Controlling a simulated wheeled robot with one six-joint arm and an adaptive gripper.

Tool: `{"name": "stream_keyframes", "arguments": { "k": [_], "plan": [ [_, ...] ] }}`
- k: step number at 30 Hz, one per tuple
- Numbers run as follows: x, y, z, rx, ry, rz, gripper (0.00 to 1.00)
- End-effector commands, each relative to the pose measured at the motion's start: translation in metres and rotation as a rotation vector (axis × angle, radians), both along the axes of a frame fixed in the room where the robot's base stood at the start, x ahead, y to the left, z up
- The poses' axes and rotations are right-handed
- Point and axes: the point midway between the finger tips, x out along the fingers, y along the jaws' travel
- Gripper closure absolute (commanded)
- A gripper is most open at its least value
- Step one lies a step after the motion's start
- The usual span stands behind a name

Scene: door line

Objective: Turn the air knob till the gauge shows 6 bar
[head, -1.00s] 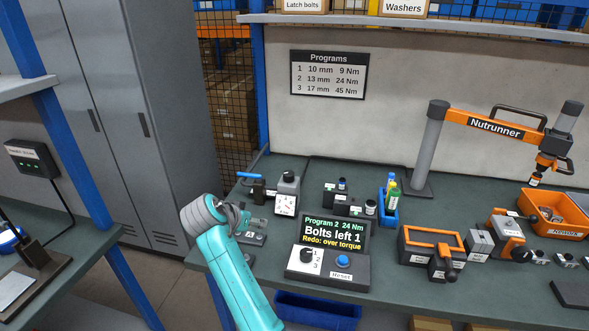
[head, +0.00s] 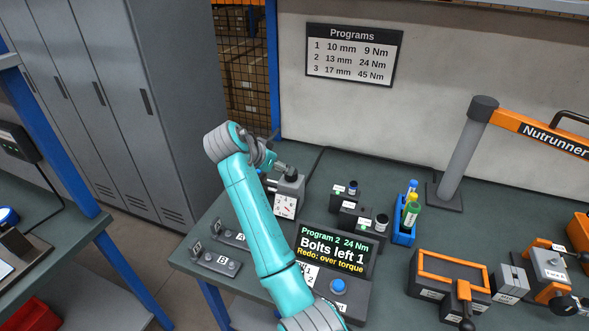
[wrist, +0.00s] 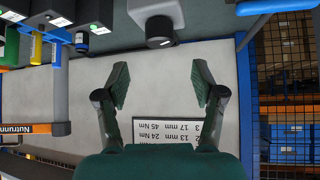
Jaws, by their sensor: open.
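The air unit with its white gauge (head: 285,207) stands at the back left of the bench, just behind the lit screen. The gauge's reading is too small to make out. The dark air knob (head: 291,174) sits on top of the unit. My gripper (head: 281,166) is close to the knob in the head view, partly hidden behind my arm. In the wrist view, which is upside down, my gripper (wrist: 161,82) is open and empty. The knob (wrist: 159,30) shows beyond and between the two fingers, apart from them.
The screen (head: 332,247) reads "Bolts left 1" and "Redo: over torque". Small dark blocks (head: 352,205) and a blue bin with bottles (head: 404,228) stand right of the air unit. The grey nutrunner post (head: 468,150) stands farther right. The wall (head: 350,120) is behind.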

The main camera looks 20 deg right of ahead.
Motion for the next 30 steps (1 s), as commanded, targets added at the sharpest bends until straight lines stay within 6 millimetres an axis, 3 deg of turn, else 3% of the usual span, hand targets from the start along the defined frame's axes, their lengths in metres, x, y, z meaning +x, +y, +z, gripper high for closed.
{"name": "stream_keyframes", "arguments": {
  "k": [15, 28, 29, 30],
  "plan": [
    [0.036, -0.046, -0.058, 0.000, 0.001, -0.002, 0.32],
    [0.040, -0.050, -0.065, 0.000, 0.000, 0.000, 0.32],
    [0.040, -0.050, -0.065, 0.000, 0.000, 0.000, 0.34],
    [0.040, -0.050, -0.065, 0.000, 0.000, 0.000, 0.44]
  ]
}}
